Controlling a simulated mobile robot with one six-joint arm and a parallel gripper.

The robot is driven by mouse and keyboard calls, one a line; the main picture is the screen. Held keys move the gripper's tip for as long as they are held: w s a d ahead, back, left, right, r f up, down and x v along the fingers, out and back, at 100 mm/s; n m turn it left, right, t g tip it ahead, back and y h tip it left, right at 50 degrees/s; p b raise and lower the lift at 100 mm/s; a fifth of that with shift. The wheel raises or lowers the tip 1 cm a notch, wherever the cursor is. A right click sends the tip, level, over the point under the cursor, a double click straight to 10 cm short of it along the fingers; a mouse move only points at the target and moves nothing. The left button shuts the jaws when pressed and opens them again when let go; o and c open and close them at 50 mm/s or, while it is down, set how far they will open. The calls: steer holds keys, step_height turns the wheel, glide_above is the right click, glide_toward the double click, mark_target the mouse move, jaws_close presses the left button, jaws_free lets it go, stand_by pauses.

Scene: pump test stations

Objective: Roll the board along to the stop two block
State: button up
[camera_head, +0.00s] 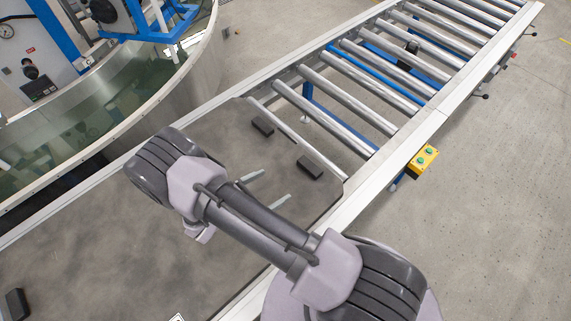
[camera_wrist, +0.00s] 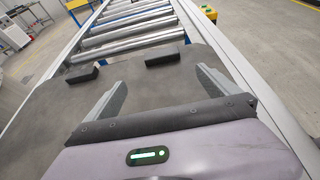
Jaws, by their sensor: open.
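The board (camera_head: 95,225) is a large dark grey sheet lying on the roller conveyor. Two black blocks, the upper one (camera_head: 263,127) and the lower one (camera_head: 310,167), stand near its front edge. They also show in the wrist view, left block (camera_wrist: 82,73) and right block (camera_wrist: 162,59). A small dark block (camera_head: 411,47) sits among the rollers farther up; I cannot tell whether it is the stop two block. My gripper (camera_head: 268,187) is open and empty above the board, behind the two black blocks. Its two fingers point toward them in the wrist view (camera_wrist: 160,82).
A yellow box with green buttons (camera_head: 425,160) hangs on the near rail. A round water tank (camera_head: 150,95) stands close to the far rail. Another black block (camera_head: 16,304) is at lower left.

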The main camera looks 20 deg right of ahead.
mark_target(307, 168)
steer(key=b+x, duration=0.1)
steer(key=x, duration=0.4)
steer(key=b+x, duration=0.2)
steer(key=x, duration=0.3)
steer(key=b+x, duration=0.1)
steer(key=x, duration=0.5)
steer(key=shift+s+f, duration=0.2)
steer(key=shift+s, duration=0.1)
